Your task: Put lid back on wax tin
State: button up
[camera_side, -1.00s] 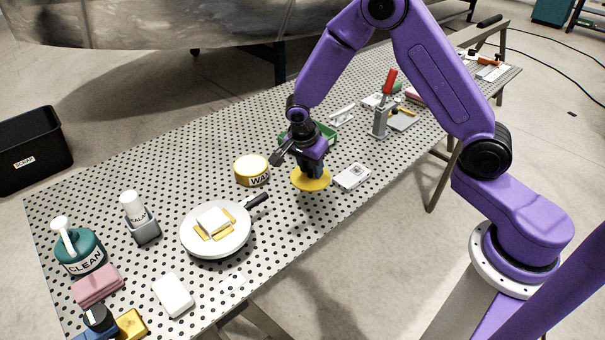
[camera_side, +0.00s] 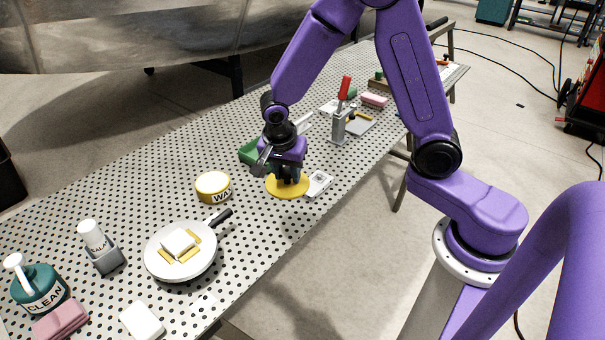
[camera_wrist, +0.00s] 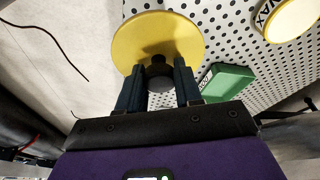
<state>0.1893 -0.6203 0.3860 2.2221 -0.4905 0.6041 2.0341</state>
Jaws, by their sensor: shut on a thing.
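The wax tin (camera_side: 213,188) is a round yellow tin with a dark-lettered label, standing open on the perforated bench left of my gripper. Pale yellow wax fills its top. It also shows at the upper right of the wrist view (camera_wrist: 292,17). The lid (camera_side: 275,187) is a flat yellow disc with a dark knob (camera_wrist: 154,76). My gripper (camera_side: 288,178) points down and is shut on the knob, with a finger on each side of it in the wrist view (camera_wrist: 158,72). The lid looks roughly level, right of the tin and apart from it. Any gap under it is hard to judge.
A green tray (camera_side: 249,152) sits behind my gripper. A white pan (camera_side: 160,270) with its handle (camera_side: 221,216) lies in front of the tin. A red-handled clamp (camera_side: 340,125) stands farther back.

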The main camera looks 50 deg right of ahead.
jog(key=w+a+f+n+t+y, duration=0.1)
jog(key=w+a+n, duration=0.35)
jog(key=w, duration=0.75)
jog(key=w+a+f+n+t+y, duration=0.1)
jog(key=w+n+y, duration=0.1)
jog(key=w+n, duration=0.8)
jog(key=shift+m, duration=0.85)
jog(key=shift+w+x, duration=0.2)
jog(key=shift+x, duration=3.05)
jog(key=shift+d+f, duration=0.15)
jog(key=o, duration=1.6)
notch_tip(320, 180, up, 7)
